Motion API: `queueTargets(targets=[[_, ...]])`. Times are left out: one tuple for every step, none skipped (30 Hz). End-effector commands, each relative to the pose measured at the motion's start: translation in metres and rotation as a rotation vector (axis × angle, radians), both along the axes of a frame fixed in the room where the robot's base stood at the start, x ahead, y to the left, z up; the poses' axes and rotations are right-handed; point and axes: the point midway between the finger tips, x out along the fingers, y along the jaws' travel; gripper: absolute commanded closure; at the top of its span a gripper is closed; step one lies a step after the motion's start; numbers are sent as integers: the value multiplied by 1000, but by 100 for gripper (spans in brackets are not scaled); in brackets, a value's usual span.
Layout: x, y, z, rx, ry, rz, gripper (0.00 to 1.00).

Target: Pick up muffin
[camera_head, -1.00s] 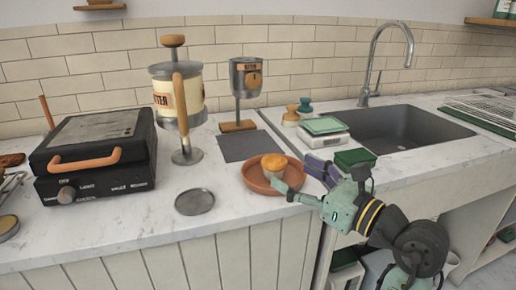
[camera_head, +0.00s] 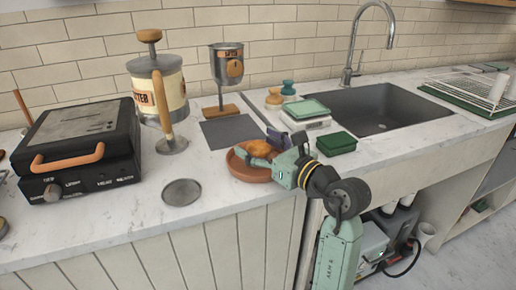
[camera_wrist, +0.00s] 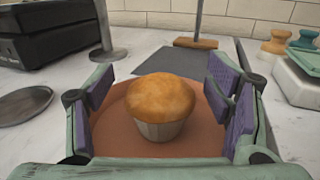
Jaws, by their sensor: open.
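The muffin (camera_wrist: 161,105) has a golden top and a pale wrapper. It stands upright in a shallow terracotta dish (camera_wrist: 112,136) on the counter. In the head view the muffin (camera_head: 260,146) is partly hidden by my gripper, and the dish (camera_head: 240,169) shows around it. My gripper (camera_wrist: 160,100) is open, with one purple-padded finger on each side of the muffin. In the wrist view there are gaps between the pads and the muffin. In the head view my gripper (camera_head: 274,152) reaches over the dish from the right.
A black grill (camera_head: 80,150) and a round metal plate (camera_head: 181,192) are to the left. A tall dispenser (camera_head: 163,100) and a metal grinder (camera_head: 228,75) stand behind. A scale (camera_head: 303,114), a green box (camera_head: 336,143) and the sink (camera_head: 385,105) are to the right.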

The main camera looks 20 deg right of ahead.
Motion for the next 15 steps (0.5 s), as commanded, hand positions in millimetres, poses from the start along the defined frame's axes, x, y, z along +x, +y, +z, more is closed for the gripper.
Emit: queueTargets(targets=[[2,1,0,1,0,1,27],[3,1,0,1,0,1,27],[3,1,-1,1,0,1,27],[3,1,-1,1,0,0,27],[3,1,-1,1,0,0,27],[3,1,-1,1,0,0,27],[3,1,-1,1,0,0,27],[3,1,-1,1,0,0,28],[3,1,-1,1,0,0,30],[3,1,-1,1,0,0,32],[3,1,-1,1,0,0,34],[2,1,-1,1,0,0,37],[2,1,-1,1,0,0,39],[2,1,-1,1,0,0,41],[2,1,-1,1,0,0,44]])
